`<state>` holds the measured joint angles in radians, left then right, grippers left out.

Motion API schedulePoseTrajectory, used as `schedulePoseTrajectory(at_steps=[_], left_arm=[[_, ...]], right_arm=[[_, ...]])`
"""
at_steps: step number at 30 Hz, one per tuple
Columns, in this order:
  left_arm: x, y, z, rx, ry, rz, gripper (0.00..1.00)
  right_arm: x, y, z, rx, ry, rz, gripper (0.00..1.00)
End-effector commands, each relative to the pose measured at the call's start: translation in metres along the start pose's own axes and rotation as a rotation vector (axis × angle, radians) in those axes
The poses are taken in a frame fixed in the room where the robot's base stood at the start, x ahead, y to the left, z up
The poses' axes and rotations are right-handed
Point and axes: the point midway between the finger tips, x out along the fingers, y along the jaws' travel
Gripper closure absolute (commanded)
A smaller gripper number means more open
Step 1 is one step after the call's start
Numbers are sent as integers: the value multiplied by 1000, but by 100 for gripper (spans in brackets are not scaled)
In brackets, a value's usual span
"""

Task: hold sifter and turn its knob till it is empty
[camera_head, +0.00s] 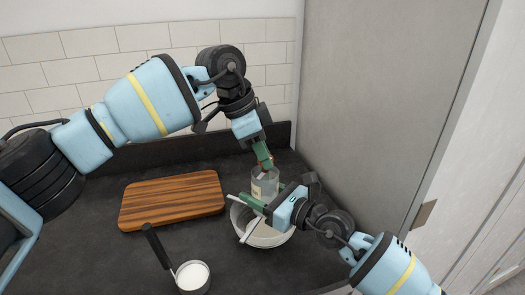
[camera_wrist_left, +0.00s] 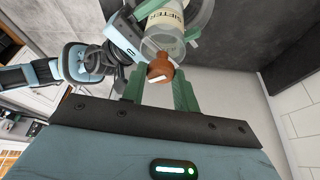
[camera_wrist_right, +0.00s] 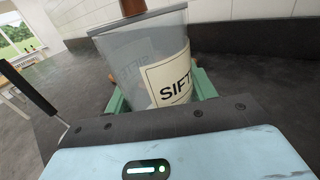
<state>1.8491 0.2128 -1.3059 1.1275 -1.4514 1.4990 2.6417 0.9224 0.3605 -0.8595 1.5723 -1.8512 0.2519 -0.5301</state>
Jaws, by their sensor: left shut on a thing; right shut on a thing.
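The clear sifter (camera_head: 265,182) with a cream label stands upright over the pale bowl (camera_head: 270,241). My right gripper (camera_head: 264,200) is shut on the sifter's body. In the right wrist view the sifter (camera_wrist_right: 135,62) sits between the green fingers, its label partly readable. My left gripper (camera_head: 264,158) is above the sifter. In the left wrist view its fingers are shut on the round brown knob (camera_wrist_left: 160,68) on top. The knob also shows at the upper edge of the right wrist view (camera_wrist_right: 133,7). I cannot tell how much powder is inside the sifter.
A wooden cutting board (camera_head: 172,201) lies left of the bowl. A black-handled measuring cup (camera_head: 193,278) with white contents stands near the front. A tall grey panel (camera_head: 375,110) bounds the right side. Dark counter is bare between board and cup.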

Motion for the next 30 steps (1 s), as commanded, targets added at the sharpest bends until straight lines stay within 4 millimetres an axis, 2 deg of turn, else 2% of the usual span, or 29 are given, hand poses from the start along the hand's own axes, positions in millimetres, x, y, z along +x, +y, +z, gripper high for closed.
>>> schedulePoseTrajectory(at_steps=[11,30], left_arm=[[-1,-1,0,84,-1,36,93],[-1,-4,-2,563,-1,233,93]], right_arm=[[0,0,0,0,1,-1,74],[0,0,0,0,1,-1,74]])
